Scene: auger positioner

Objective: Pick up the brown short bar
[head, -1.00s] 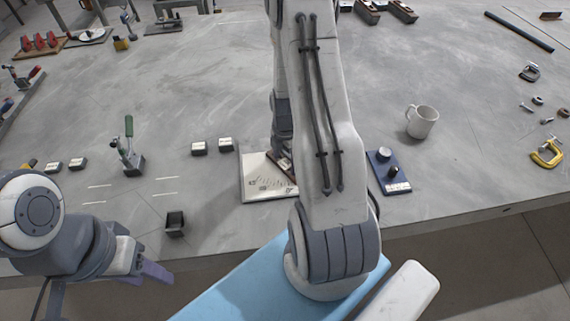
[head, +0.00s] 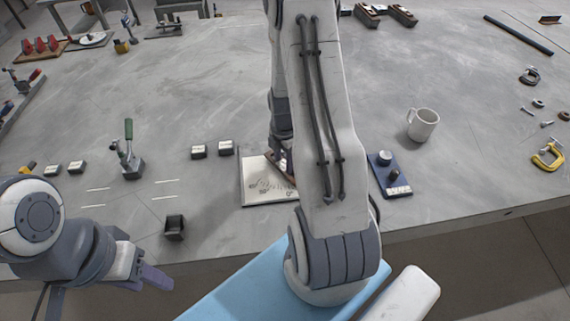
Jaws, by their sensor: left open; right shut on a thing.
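The brown short bar (head: 284,165) shows only in part, over the pale board (head: 256,197) with printed marks. My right arm hides the rest of the bar. My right gripper (head: 280,156) is mostly hidden by its own arm; it is shut on the bar, low over the board. Whether the bar still touches the board cannot be told. My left gripper (head: 146,273) is open and empty at the lower left, by the table's front edge and away from the bar.
A blue plate (head: 386,165) with knobs and a white mug (head: 422,124) stand to the right. A green-handled clamp (head: 129,150), small labelled blocks (head: 226,147) and a dark open box (head: 174,228) are to the left. The table's middle back is clear.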

